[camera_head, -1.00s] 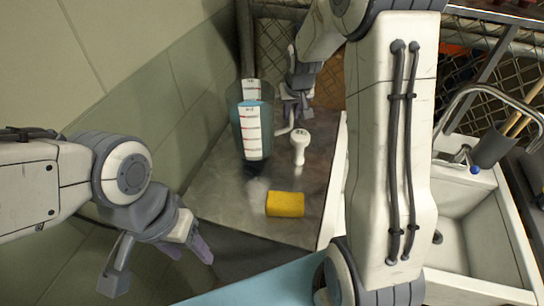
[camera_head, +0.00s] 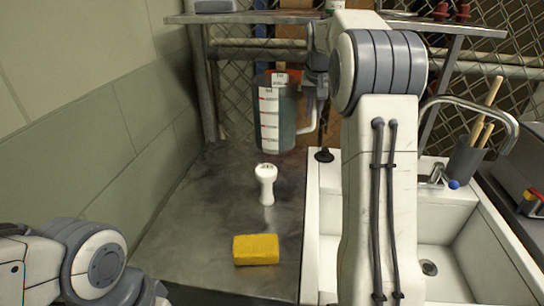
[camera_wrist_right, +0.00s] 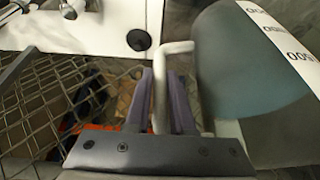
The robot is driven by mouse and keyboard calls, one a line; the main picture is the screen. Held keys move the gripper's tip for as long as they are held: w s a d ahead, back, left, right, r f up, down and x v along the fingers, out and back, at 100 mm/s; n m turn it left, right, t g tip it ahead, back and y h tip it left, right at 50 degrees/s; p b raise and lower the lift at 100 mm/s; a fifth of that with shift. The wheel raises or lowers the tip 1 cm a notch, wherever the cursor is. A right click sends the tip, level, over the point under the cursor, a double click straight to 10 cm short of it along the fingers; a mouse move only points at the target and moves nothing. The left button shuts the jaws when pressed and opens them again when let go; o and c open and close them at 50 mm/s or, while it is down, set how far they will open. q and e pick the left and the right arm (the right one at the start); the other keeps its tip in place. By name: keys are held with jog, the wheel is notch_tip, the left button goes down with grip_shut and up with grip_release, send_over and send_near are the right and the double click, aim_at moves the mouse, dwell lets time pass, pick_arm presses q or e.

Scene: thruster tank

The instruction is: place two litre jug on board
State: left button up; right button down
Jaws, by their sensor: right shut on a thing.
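The two litre jug (camera_head: 274,122) is a dark, see-through, bluish jug with a white scale strip, upright at the back of the metal bench. It appears raised above the bench top. My right gripper (camera_head: 316,88) is beside it on the right, shut on its pale handle (camera_head: 312,118). In the right wrist view, the purple fingers of the gripper (camera_wrist_right: 160,90) lie on both sides of the handle (camera_wrist_right: 160,70), with the jug (camera_wrist_right: 245,65) to the right. My left arm shows at the lower left; its fingers are out of view. I cannot pick out the board with certainty.
The metal bench (camera_head: 190,215) holds a white-handled tool (camera_head: 266,183) and a yellow sponge (camera_head: 256,249). A white sink (camera_head: 459,215) with a tap (camera_head: 470,104) is on the right. A metal shelf (camera_head: 240,18) runs above the back, before a wire fence. The bench's left side is clear.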

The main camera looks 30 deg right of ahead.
jog(key=w+a+f, duration=0.2)
jog(key=w, duration=0.1)
jog(key=w+a+f+p, duration=0.1)
jog(key=w+a+f, duration=0.1)
jog(key=w+a, duration=0.1)
jog(key=w+a+f, duration=0.2)
jog(key=shift+w+a+f, duration=0.1)
jog(key=shift+w+a, duration=0.25)
jog(key=shift+w, duration=0.05)
jog(key=shift+a+f, duration=0.1)
jog(key=shift+f, duration=2)
jog(key=c, duration=0.8)
grip_release()
jog(key=shift+s+f, duration=0.15)
jog(key=shift+f, duration=0.15)
